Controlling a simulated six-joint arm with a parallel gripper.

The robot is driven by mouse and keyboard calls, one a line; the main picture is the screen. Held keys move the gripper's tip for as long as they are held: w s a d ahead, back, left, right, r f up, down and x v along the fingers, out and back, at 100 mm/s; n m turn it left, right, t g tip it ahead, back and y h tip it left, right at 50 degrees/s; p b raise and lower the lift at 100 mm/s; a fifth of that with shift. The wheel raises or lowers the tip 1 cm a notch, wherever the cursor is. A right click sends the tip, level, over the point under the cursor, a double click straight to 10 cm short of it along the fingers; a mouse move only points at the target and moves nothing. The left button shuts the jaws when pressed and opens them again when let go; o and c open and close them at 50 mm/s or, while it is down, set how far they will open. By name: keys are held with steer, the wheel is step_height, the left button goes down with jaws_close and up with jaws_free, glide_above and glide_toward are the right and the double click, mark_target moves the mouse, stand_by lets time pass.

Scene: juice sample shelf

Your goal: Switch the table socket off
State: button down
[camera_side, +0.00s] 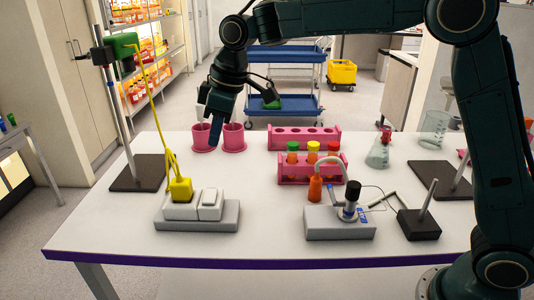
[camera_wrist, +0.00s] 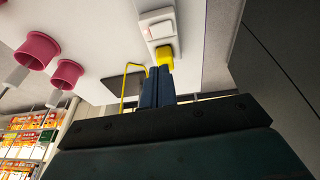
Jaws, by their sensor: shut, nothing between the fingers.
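The table socket (camera_side: 197,214) is a grey block with white plates near the front left of the table. A yellow plug (camera_side: 180,189) with a yellow cord sits in its left part. A white rocker switch (camera_side: 210,204) is on its right part. My gripper (camera_side: 216,146) is shut and empty, pointing down above the table behind the socket. In the wrist view the shut fingers (camera_wrist: 157,72) reach toward the socket (camera_wrist: 156,15), with the yellow plug (camera_wrist: 165,55) just beyond the fingertips and the switch (camera_wrist: 157,28) farther on. Fingers hide part of the plug there.
Pink cups (camera_side: 233,137) stand behind my gripper. A stand (camera_side: 138,172) with the yellow cord is at left. Pink tube racks (camera_side: 300,170), a device with a black knob (camera_side: 340,222) and a flask (camera_side: 378,154) are at right. Bare tabletop lies around the socket.

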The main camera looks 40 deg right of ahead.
glide_above(208, 192)
steer(key=f, duration=0.7)
steer(key=s+f, duration=0.1)
steer(key=f, duration=0.3)
steer(key=shift+d, duration=0.2)
steer(key=shift+w+d+f, duration=0.1)
steer(key=shift+w+f, duration=0.05)
steer(key=shift+f, duration=0.7)
steer(key=shift+f, duration=0.1)
steer(key=shift+w+d+f, duration=0.1)
steer(key=shift+d+f, duration=0.05)
steer(key=shift+f, duration=0.05)
steer(key=shift+a, duration=0.2)
steer(key=shift+s+a+r, duration=0.15)
steer(key=shift+s+a, duration=0.25)
steer(key=shift+s, duration=0.2)
steer(key=shift+r, duration=0.2)
